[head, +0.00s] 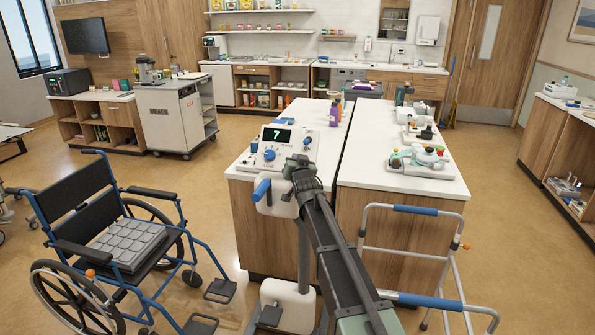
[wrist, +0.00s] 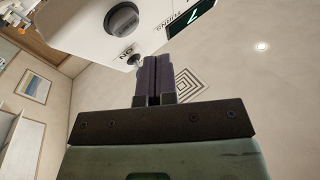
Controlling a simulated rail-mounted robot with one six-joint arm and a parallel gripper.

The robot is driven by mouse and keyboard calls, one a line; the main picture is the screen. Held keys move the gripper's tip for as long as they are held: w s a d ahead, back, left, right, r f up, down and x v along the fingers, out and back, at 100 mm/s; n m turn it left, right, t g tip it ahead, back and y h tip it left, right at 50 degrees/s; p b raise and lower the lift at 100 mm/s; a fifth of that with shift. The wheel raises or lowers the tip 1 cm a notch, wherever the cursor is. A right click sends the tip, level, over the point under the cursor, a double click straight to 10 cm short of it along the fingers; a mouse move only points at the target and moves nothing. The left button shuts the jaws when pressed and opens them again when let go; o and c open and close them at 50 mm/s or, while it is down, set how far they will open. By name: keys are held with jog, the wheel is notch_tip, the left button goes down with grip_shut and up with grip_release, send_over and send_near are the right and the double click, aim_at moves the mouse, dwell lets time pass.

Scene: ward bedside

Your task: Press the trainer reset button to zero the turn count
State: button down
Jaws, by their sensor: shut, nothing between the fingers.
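The trainer (head: 254,147) is a white sloped console on the near end of the left counter. Its dark display (head: 276,135) shows a green 7, also partly visible in the wrist view (wrist: 192,16). A blue knob (head: 269,155) sits below the display. The wrist view shows a dark round knob (wrist: 122,18) and a small switch (wrist: 133,59) beside an "ON" label. I cannot pick out the reset button. My gripper (wrist: 154,60) is shut and empty, its tips close to the panel edge near the switch; contact cannot be told. My arm hides the panel's lower right.
A purple bottle (head: 334,113) stands behind the trainer. The right counter (head: 372,172) holds several devices. A walker (head: 415,210) stands at front right, and a wheelchair (head: 125,245) at left. Floor is open between the wheelchair and the counter.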

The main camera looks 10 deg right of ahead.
jog(key=shift+w+d+f+b, duration=0.3)
jog(key=shift+w+f, duration=0.25)
jog(key=shift+w, duration=0.1)
dwell(1.6)
jog(key=shift+w+d+f, duration=0.15)
jog(key=shift+w+f, duration=0.05)
jog(key=shift+w, duration=0.1)
jog(key=shift+w+d+f+b, duration=0.15)
jog(key=shift+w+f+b, duration=0.1)
jog(key=shift+b, duration=0.25)
dwell(0.4)
jog(key=shift+r, duration=0.1)
jog(key=shift+s+a+r+p, duration=0.3)
jog(key=shift+s+r+p, duration=0.1)
jog(key=shift+s+p, duration=0.15)
jog(key=s+r+p, duration=0.1)
jog(key=s+a+r+p, duration=0.1)
jog(key=s+r+p, duration=0.1)
jog(key=shift+s+a, duration=0.3)
jog(key=shift+a, duration=0.05)
dwell(0.3)
